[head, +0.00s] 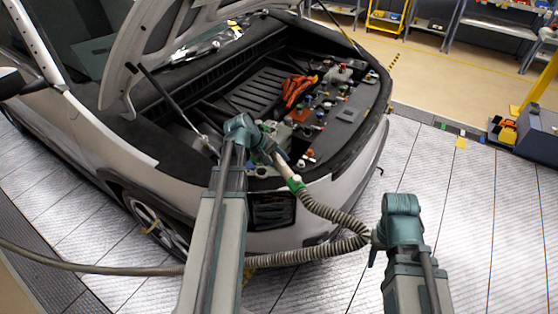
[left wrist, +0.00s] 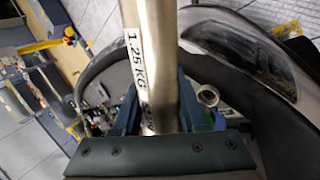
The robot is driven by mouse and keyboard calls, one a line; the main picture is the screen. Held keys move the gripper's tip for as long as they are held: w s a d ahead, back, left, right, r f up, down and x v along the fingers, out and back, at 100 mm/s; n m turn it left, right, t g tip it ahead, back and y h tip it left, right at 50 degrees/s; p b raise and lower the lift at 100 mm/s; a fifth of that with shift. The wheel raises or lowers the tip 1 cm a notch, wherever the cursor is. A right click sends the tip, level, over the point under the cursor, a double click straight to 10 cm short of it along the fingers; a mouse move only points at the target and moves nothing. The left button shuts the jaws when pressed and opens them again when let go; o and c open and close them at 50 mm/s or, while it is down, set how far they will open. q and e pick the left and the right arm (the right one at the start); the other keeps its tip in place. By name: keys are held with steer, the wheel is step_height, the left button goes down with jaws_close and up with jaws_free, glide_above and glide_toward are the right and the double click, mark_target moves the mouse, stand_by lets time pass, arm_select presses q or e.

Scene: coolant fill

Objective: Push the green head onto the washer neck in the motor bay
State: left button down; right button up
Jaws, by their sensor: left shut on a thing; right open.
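My left gripper (head: 277,152) is shut on a pale metal nozzle tube (head: 284,168), over the front edge of the motor bay (head: 210,103). A green band (head: 295,183), seemingly the green head's colour, sits where the tube meets a ribbed hose (head: 325,211). In the left wrist view the tube (left wrist: 150,60) is a shiny cylinder labelled "1.25 KG" between the fingers; its far end is hidden. A round metal ring (left wrist: 208,96) shows beside the fingers; I cannot tell if it is the washer neck. My right gripper (head: 376,240) is open beside the hose's bend.
The raised hood (head: 150,45) and its prop stand over the bay's left side. Caps and an orange cable (head: 296,90) crowd the bay's right side. The hose trails left across the front of the car. Tiled floor (head: 470,200) at right is clear.

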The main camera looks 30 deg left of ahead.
arm_select(q)
steer(key=shift+f+b, duration=2.6)
steer(key=shift+f, duration=0.15)
steer(key=shift+f+b, duration=1.75)
steer(key=shift+c, duration=1.8)
jaws_free()
steer(key=shift+r, duration=0.1)
steer(key=p+v, duration=1.1)
steer(key=v, duration=0.2)
steer(key=shift+s+r, duration=0.2)
steer(key=shift+r, duration=0.1)
